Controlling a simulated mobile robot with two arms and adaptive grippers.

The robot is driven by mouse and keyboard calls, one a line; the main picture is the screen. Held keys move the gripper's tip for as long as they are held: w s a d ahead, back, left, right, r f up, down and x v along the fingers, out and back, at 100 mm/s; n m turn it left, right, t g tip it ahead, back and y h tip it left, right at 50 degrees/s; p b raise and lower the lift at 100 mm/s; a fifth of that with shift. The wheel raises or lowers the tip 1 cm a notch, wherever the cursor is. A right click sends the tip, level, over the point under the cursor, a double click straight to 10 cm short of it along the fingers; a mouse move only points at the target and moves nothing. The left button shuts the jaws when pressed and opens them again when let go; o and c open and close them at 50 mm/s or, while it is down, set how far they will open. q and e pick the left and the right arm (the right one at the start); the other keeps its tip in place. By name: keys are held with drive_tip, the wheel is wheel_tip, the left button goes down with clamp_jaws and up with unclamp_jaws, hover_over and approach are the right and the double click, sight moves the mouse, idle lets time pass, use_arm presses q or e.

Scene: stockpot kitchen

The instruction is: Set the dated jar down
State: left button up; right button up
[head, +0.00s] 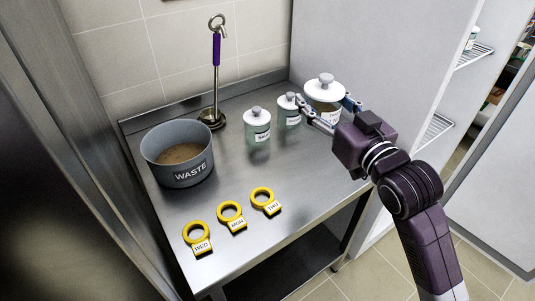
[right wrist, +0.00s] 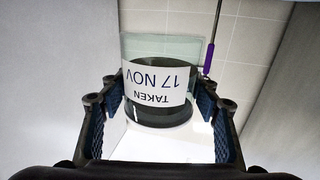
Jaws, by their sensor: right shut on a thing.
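The dated jar (head: 322,92) is glass with a pale lid and knob, at the back right of the steel table in the head view. My right gripper (head: 328,111) is shut on it, one finger on each side. In the right wrist view the jar (right wrist: 165,112) sits between the fingers of the gripper (right wrist: 162,98), and its white label reads "TAKEN 17 NOV" upside down. The jar looks upright in the head view. Its base is hidden by the gripper, so I cannot tell whether it touches the table. My left gripper is not in view.
The steel table (head: 228,183) holds two smaller lidded jars (head: 257,125) (head: 288,108), left of the dated jar. The front right is clear.

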drive_tip(key=shift+f+b, duration=0.75)
drive_tip(key=shift+f, duration=8.95)
drive_tip(key=shift+f, duration=0.1)
drive_tip(key=o, duration=1.6)
drive_tip(key=shift+s+f, duration=0.1)
drive_tip(key=shift+f, duration=0.05)
drive_tip(key=b+v, duration=0.1)
drive_tip(key=v, duration=1.1)
